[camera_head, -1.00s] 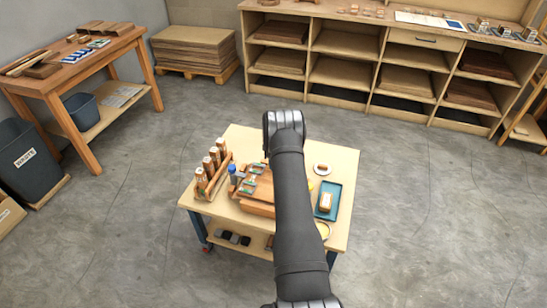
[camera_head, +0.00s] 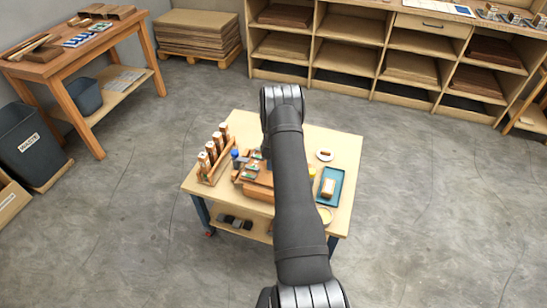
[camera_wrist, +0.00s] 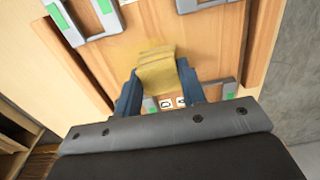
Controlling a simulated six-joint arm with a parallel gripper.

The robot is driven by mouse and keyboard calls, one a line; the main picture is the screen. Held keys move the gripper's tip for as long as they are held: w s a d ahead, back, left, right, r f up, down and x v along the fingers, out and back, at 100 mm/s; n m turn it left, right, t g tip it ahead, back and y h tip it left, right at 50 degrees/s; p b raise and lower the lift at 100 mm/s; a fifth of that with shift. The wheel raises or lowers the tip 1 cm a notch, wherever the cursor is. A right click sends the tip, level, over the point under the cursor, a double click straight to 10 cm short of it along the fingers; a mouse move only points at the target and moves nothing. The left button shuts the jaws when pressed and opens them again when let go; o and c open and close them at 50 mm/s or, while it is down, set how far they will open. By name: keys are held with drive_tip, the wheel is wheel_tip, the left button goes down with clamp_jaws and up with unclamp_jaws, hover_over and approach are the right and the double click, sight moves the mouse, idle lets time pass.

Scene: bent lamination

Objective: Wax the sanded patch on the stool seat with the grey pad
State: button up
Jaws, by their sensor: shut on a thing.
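In the wrist view my gripper (camera_wrist: 157,72) is shut on a yellow-tan pad (camera_wrist: 157,70), held between its blue fingers over a wooden surface (camera_wrist: 205,42). I cannot tell whether the pad touches the wood. No plainly grey pad shows in the jaws. Grey pieces with green parts (camera_wrist: 68,28) lie along the wood's edges, with another beyond the fingers (camera_wrist: 228,90). In the head view the wooden piece (camera_head: 258,193) sits on the workbench (camera_head: 345,150), and my arm hides the gripper and part of that piece.
A rack of bottles (camera_head: 212,155) stands left of the wooden piece, with a blue-capped bottle (camera_head: 235,156) beside it. The bench's back right is mostly clear.

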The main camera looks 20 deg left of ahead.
drive_tip(key=shift+s, duration=3.55)
drive_tip(key=shift+w, duration=6.8)
drive_tip(key=shift+d, duration=0.35)
drive_tip(key=shift+s+a, duration=0.1)
drive_tip(key=shift+s, duration=6.75)
drive_tip(key=shift+w, duration=5.9)
drive_tip(key=shift+w+r, duration=0.2)
drive_tip(key=shift+w, duration=0.8)
wheel_tip(320, 180, up, 8)
drive_tip(key=shift+f, duration=0.15)
